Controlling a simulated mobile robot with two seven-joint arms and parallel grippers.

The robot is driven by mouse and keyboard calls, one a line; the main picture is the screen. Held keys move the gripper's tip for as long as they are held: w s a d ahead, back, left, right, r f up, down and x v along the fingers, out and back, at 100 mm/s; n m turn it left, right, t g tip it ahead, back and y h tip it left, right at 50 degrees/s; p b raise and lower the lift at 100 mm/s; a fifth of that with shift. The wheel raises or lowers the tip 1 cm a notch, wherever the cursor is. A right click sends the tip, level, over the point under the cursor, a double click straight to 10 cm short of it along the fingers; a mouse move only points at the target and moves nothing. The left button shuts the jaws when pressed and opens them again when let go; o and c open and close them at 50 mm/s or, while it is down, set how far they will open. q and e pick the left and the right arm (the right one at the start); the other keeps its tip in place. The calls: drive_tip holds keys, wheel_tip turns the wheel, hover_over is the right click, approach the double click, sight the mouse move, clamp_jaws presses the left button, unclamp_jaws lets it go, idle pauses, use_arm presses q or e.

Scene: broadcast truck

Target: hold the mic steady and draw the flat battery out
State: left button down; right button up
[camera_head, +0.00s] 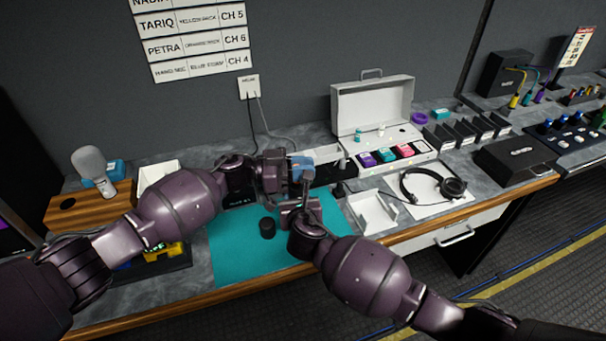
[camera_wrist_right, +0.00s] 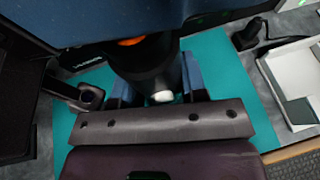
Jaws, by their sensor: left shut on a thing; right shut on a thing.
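My left gripper (camera_head: 283,177) is shut on the mic, above the teal mat. A blue part of the mic (camera_head: 302,168) shows beside the fingers in the head view; the rest is largely hidden by my arms. My right gripper (camera_head: 300,203) is just below and right of it. In the right wrist view, a dark round body with an orange mark (camera_wrist_right: 131,41) runs down between the fingers of my right gripper (camera_wrist_right: 160,92). A pale tip (camera_wrist_right: 162,97), apparently the battery's end, shows between those fingers. How far the battery is out cannot be told.
A small black cylinder (camera_head: 267,228) stands on the teal mat (camera_head: 235,255). A white tray (camera_head: 373,212) and headphones (camera_head: 435,187) lie to the right. An open white case (camera_head: 372,107) stands behind.

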use_arm(q)
wheel_tip(320, 180, up, 8)
drive_tip(key=shift+r, duration=0.2)
use_arm(e)
drive_tip(key=o, duration=1.2)
drive_tip(key=shift+s, duration=0.1)
